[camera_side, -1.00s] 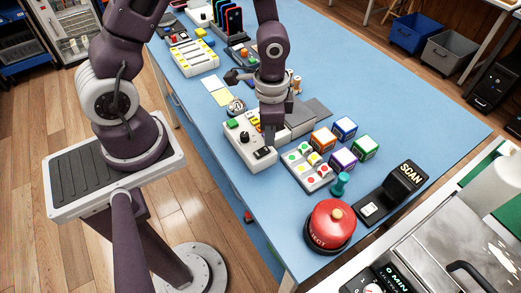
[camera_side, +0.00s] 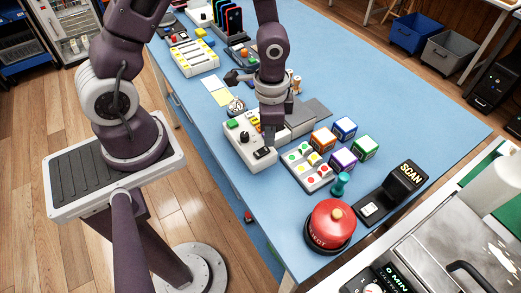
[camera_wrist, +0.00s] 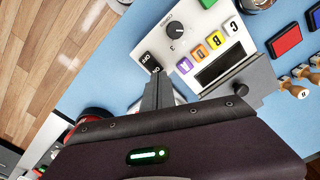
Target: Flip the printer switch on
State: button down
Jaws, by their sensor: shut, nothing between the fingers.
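The printer is a white box (camera_side: 239,142) on the blue table, with a dark knob, a green button and coloured letter keys. Its black rocker switch (camera_side: 264,153) sits at the near right end. In the wrist view the switch (camera_wrist: 150,62) has white ON and OFF lettering, partly behind the fingertips. My gripper (camera_side: 268,143) points down, shut and empty, with its tips right at the switch. In the wrist view the gripper fingers (camera_wrist: 158,80) reach the edge of the switch. I cannot tell whether they touch it or which side is pressed.
A pad with coloured buttons (camera_side: 308,168) and several coloured cubes (camera_side: 343,160) lie right of the printer. A large red button (camera_side: 330,224) and a black SCAN stand (camera_side: 392,190) are nearer. Bare blue table (camera_side: 420,115) lies at the right.

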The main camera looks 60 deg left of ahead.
jog(key=shift+f, duration=0.9)
jog(key=shift+r, duration=0.1)
notch_tip(320, 180, up, 7)
dwell(0.8)
notch_tip(320, 180, up, 11)
jog(key=n+t+y, duration=0.1)
jog(key=n+t, duration=0.1)
send_over(257, 148)
jog(key=s+d+r+n+t+h, duration=0.1)
jog(key=s+r+n+t, duration=0.2)
jog(key=s+r, duration=0.6)
jog(key=shift+s+n+t, duration=0.3)
jog(key=shift+s+n, duration=0.2)
jog(key=shift+s, duration=0.25)
